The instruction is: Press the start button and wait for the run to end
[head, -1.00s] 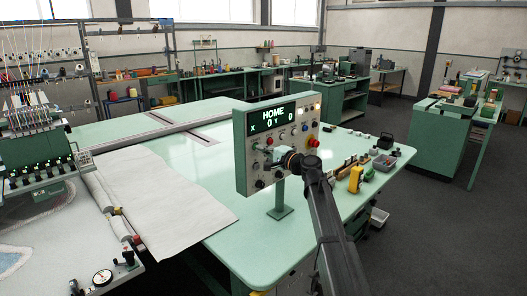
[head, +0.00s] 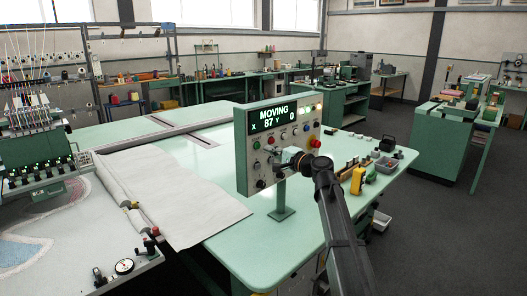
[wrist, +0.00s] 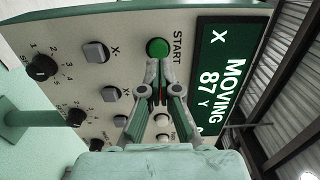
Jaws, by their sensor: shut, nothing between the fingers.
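The control panel (head: 243,160) stands on a post on the green table. Its display (head: 273,116) reads MOVING, X 87, Y 0; the wrist view also shows the display (wrist: 218,80). The round green START button (wrist: 157,47) is in the wrist view, beside the display. My gripper (wrist: 159,82) is shut and empty, its tips close to the START button. I cannot tell whether they touch it. In the head view my gripper (head: 292,160) is in front of the panel's lower part. A red button (head: 315,143) is on the panel's right side.
The tufting machine head (head: 38,150) with threads and the frame with fabric (head: 50,225) are at the left. White cloth (head: 185,195) lies over the table edge. A yellow device (head: 357,181) and small trays (head: 385,164) sit at the table's right end.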

